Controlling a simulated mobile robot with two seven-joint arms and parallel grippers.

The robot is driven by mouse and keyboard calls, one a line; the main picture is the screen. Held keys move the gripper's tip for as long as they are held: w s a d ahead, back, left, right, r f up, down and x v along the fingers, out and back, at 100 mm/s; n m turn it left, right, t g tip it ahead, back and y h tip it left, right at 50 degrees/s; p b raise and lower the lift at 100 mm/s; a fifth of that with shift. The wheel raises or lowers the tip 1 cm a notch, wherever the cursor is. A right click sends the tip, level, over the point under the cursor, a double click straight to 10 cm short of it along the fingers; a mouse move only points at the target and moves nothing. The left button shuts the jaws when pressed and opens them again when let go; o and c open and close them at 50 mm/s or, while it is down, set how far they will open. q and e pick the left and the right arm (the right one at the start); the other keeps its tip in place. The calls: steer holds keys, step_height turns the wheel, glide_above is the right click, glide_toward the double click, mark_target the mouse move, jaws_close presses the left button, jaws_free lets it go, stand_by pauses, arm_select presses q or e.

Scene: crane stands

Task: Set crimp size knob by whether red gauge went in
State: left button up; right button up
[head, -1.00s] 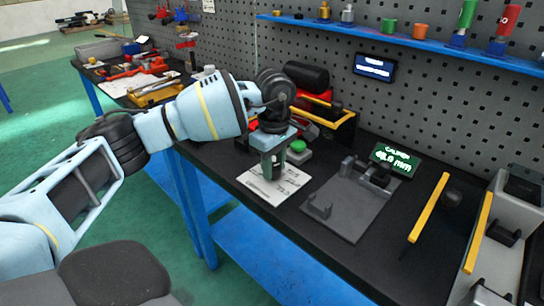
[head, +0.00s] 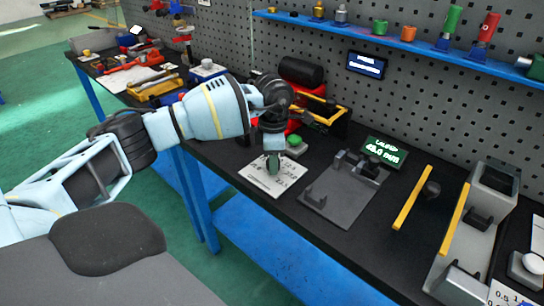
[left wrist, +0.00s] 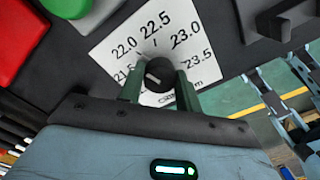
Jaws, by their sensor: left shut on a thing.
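My left gripper (head: 273,163) points down over a white dial card (head: 270,182) on the bench. In the left wrist view its fingers (left wrist: 158,85) are shut on a small dark round knob (left wrist: 160,70). The card (left wrist: 120,55) reads 21.5, 22.0, 22.5, 23.0 and 23.5 around the knob. A pale line on the knob slants; its exact reading I cannot tell. A red cylinder (head: 488,27) stands upright on the blue shelf beside a green one (head: 452,21). My right gripper is out of view.
A green button (head: 294,140) sits just behind the card. A grey fixture plate (head: 340,205) and a lit caliper display (head: 384,151) stand to the right. Yellow bars (head: 412,197) and a grey box fixture (head: 492,185) lie further right. A blue shelf (head: 400,37) runs along the pegboard.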

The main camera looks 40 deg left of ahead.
arm_select(q)
steer(key=shift+r, duration=0.1)
stand_by(0.4)
steer(key=o, duration=1)
steer(key=shift+r, duration=3.85)
